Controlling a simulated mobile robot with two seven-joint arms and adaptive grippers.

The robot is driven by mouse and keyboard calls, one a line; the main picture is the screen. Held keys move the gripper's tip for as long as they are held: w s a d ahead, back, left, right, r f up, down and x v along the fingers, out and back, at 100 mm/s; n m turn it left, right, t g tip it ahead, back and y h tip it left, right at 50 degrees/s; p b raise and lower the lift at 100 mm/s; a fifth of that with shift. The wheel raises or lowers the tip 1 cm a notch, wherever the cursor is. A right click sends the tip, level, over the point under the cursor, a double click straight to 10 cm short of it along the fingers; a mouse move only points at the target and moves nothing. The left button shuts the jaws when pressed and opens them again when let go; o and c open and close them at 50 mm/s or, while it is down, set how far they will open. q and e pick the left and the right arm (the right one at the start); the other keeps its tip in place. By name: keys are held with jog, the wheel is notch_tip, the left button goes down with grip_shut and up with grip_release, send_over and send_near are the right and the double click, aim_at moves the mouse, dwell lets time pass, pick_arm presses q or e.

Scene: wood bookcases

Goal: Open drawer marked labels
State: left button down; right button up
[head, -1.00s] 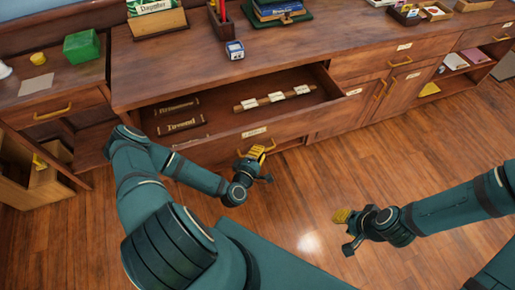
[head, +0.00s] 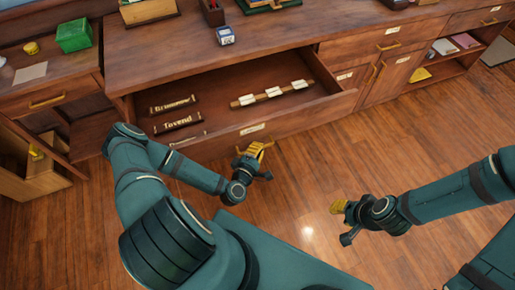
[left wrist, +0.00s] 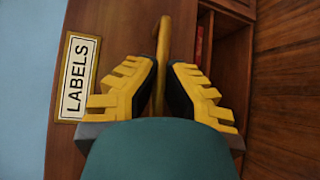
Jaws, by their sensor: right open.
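The labels drawer (head: 300,118) stands pulled out of the long wooden cabinet, its inside showing. The left wrist view shows its plate reading LABELS (left wrist: 78,78) beside a yellow bar handle (left wrist: 163,38). My left gripper (head: 255,155) is at the drawer front; in the left wrist view its two yellow fingers (left wrist: 160,75) are close on either side of the handle, shut on it. My right gripper (head: 343,222) is open and empty above the floor, apart from the cabinet.
Inside the drawer lie dark lettered bars (head: 178,123) and a rod with white tags (head: 270,93). A green box (head: 74,35) stands on the left counter. A low door (head: 35,140) hangs open at left. The wood floor (head: 310,185) before the cabinet is clear.

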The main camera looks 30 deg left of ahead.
pick_arm(q)
jog(key=c, duration=1)
grip_release()
jog(key=shift+w+d, duration=0.1)
jog(key=shift+d, duration=0.05)
jog(key=s, duration=0.4)
jog(key=s+r, duration=0.1)
jog(key=s, duration=0.7)
jog(key=shift+d+r, duration=0.35)
